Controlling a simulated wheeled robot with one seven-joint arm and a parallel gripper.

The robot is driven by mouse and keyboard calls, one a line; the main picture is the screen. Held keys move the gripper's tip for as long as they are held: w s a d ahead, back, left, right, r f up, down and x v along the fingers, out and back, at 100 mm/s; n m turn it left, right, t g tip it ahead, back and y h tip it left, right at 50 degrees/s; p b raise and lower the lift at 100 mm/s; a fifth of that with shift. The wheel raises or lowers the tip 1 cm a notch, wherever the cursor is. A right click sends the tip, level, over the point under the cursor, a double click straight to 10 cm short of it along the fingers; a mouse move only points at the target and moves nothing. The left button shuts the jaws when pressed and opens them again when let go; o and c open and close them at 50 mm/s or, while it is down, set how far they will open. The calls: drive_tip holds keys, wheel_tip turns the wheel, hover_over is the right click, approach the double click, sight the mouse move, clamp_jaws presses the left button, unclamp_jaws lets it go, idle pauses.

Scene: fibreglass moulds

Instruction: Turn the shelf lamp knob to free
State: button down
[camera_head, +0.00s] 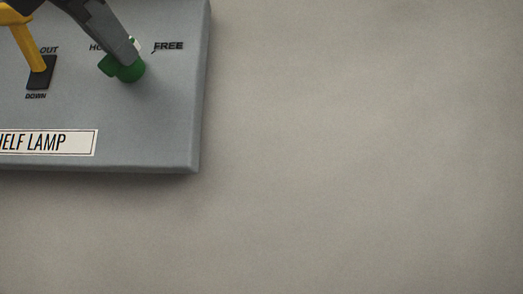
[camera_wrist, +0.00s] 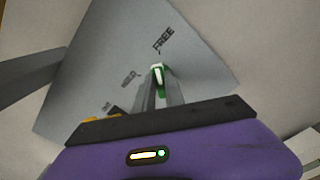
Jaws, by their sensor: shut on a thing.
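The shelf lamp panel (camera_head: 140,120) is a grey plate with a label reading "ELF LAMP", its start cut off. A green knob (camera_head: 129,70) sits on it below and between a partly covered "HO" marking and the "FREE" marking (camera_head: 168,46). In the wrist view the knob (camera_wrist: 158,68) shows a white pointer mark, with "FREE" (camera_wrist: 163,38) just beyond it. My gripper (camera_wrist: 160,84) is shut on the knob, one finger on each side. In the head view my gripper (camera_head: 128,58) comes from the upper left and covers part of the knob.
Plain beige wall (camera_head: 360,150) lies right of and below the panel, clear of objects.

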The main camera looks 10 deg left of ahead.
drive_tip(key=shift+m, duration=1)
drive_tip(key=c, duration=1.4)
unclamp_jaws()
drive_tip(key=shift+s, duration=0.1)
drive_tip(key=b+v, duration=0.2)
drive_tip(key=v, duration=0.5)
drive_tip(key=shift+s+d+b, duration=0.15)
drive_tip(key=shift+s+b, duration=0.15)
